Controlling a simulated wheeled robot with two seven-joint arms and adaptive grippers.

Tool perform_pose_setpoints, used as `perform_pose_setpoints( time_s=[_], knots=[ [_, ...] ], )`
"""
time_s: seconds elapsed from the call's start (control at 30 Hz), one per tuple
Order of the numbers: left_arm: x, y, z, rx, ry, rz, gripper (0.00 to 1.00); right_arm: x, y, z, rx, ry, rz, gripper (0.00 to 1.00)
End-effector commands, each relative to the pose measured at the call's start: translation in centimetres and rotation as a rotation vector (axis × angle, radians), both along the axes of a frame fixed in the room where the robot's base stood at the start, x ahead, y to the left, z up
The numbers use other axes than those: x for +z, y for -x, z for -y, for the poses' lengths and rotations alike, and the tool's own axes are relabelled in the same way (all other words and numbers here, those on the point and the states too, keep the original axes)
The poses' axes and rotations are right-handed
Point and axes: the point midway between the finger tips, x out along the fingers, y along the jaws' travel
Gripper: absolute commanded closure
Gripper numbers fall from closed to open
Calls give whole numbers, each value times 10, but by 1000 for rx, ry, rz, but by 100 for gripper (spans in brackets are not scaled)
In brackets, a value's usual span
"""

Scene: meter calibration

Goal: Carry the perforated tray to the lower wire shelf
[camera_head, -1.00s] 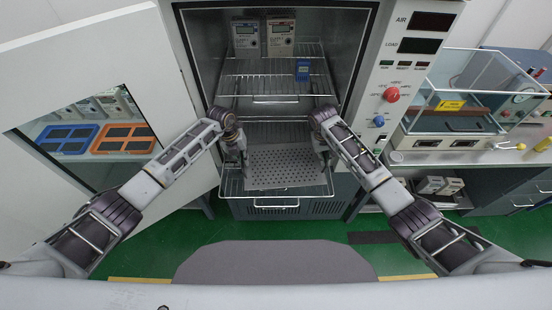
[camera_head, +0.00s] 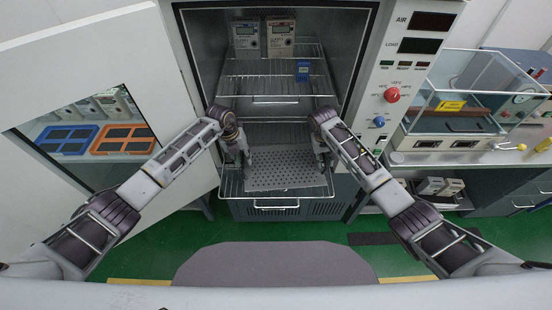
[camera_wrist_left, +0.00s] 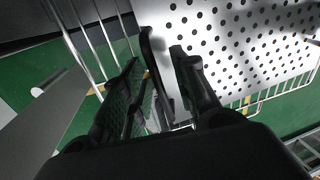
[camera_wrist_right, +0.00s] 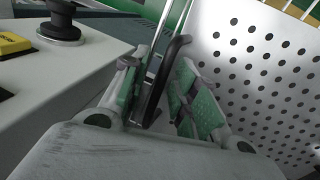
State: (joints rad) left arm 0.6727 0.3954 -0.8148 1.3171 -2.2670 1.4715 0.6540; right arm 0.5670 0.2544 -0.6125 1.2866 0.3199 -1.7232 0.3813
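The perforated tray (camera_head: 285,172), a grey plate with many holes, lies flat over the pulled-out lower wire shelf (camera_head: 275,196). Its holes also show in the left wrist view (camera_wrist_left: 235,35) and the right wrist view (camera_wrist_right: 260,75). My left gripper (camera_head: 240,160) is at the tray's left side; its fingers (camera_wrist_left: 160,85) stand apart around a black handle (camera_wrist_left: 152,55). My right gripper (camera_head: 322,158) is at the right side; its fingers (camera_wrist_right: 155,95) stand apart around the other black handle (camera_wrist_right: 168,72). Any finger contact with the handles is unclear.
The upper wire shelf (camera_head: 262,88) holds two meters (camera_head: 246,40) and a small blue device (camera_head: 303,70). The open chamber door (camera_head: 100,50) stands left. The control panel (camera_head: 405,60) with red and blue knobs is right. Green floor (camera_head: 215,228) is clear below.

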Motion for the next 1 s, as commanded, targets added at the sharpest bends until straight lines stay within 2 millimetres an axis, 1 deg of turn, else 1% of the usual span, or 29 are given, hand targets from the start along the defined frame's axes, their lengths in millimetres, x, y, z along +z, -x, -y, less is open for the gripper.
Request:
perform_pose_setpoints(
  time_s=[0.17,0.4,0.6,0.8,1.0],
  knots=[
    [21,-1,-1,0,-1,2,71,0,0,0,0,0,0,71],
    [56,-1,-1,-1,-1,2,71,0,0,0,0,0,0,71],
    [78,0,0,0,-1,0,71,0,0,0,0,0,0,71],
    [88,0,-1,1,-2,0,71,0,0,0,0,0,0,71],
    [88,0,-1,1,-1,-1,71,0,0,0,0,0,0,71]
  ],
)
